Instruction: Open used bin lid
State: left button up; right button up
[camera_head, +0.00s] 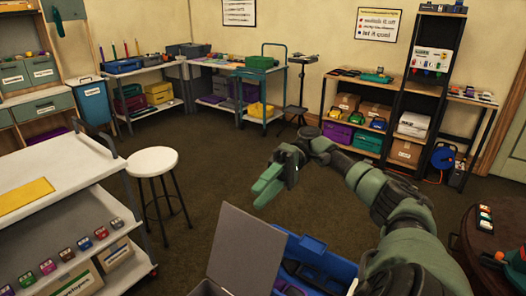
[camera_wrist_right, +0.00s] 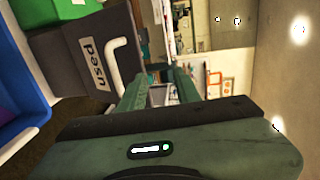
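The grey bin shows at the bottom of the head view, with a flat grey panel (camera_head: 247,245) standing steeply above its rim. This panel looks like its raised lid. In the right wrist view, a dark grey bin (camera_wrist_right: 75,55) has a "used" label and a white handle (camera_wrist_right: 117,58), turned sideways. My right gripper (camera_head: 264,193) is beyond the panel in the head view, apart from it. The wrist view shows its two fingers (camera_wrist_right: 157,88) spread with nothing between them. The bin's inside is mostly cut off. My left gripper is out of view.
An open blue bin (camera_head: 308,243) with dark things inside stands right of the panel. A white cart (camera_head: 75,170) and a round stool (camera_head: 152,161) are at the left. A brown round table (camera_head: 485,262) is at the right. The carpet beyond is clear.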

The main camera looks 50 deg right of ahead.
notch_tip(320, 180, up, 11)
dwell(0.8)
